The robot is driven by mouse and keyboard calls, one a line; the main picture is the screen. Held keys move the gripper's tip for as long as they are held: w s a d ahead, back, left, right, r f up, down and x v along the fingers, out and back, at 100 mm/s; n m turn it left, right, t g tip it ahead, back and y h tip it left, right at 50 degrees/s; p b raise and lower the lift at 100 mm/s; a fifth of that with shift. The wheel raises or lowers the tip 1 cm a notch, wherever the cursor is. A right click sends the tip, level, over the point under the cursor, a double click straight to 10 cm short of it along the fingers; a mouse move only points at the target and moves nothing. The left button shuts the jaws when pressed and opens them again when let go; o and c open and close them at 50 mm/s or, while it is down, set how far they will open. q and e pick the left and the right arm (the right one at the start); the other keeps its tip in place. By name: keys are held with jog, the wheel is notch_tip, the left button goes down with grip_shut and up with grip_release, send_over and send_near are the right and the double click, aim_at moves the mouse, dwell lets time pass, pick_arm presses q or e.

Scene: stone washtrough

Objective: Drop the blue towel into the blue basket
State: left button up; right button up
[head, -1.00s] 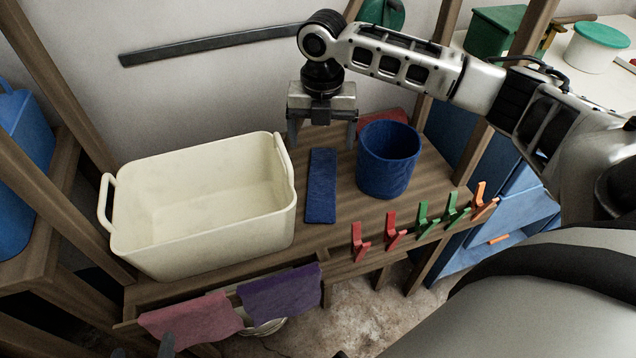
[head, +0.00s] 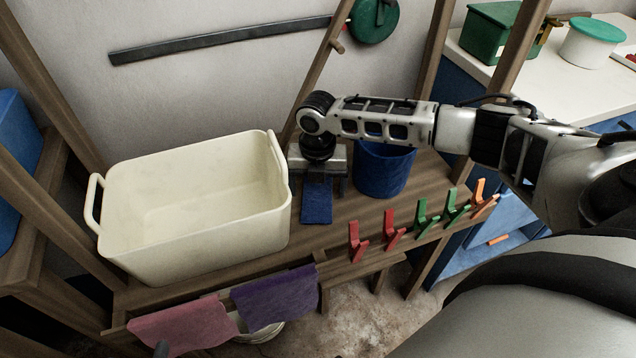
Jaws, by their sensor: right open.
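The blue towel (head: 317,205) lies flat and folded on the wooden shelf, between the cream tub and the blue basket. My right gripper (head: 318,190) is open and points down over the far part of the towel, with a finger on each side of it. The gripper hides the towel's far end. I cannot tell whether the fingers touch the towel. The blue basket (head: 382,175) stands upright to the right of the towel. My right arm covers part of its rim and opening. My left gripper is not clearly seen.
A large cream tub (head: 190,205) stands close on the left. Red, green and orange pegs (head: 421,215) line the shelf's front edge. A pink cloth (head: 182,326) and a purple cloth (head: 272,297) hang below. Wooden posts rise behind the shelf.

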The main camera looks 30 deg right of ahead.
jog(key=shift+f, duration=0.2)
jog(key=c, duration=1.3)
jog(key=shift+r, duration=0.15)
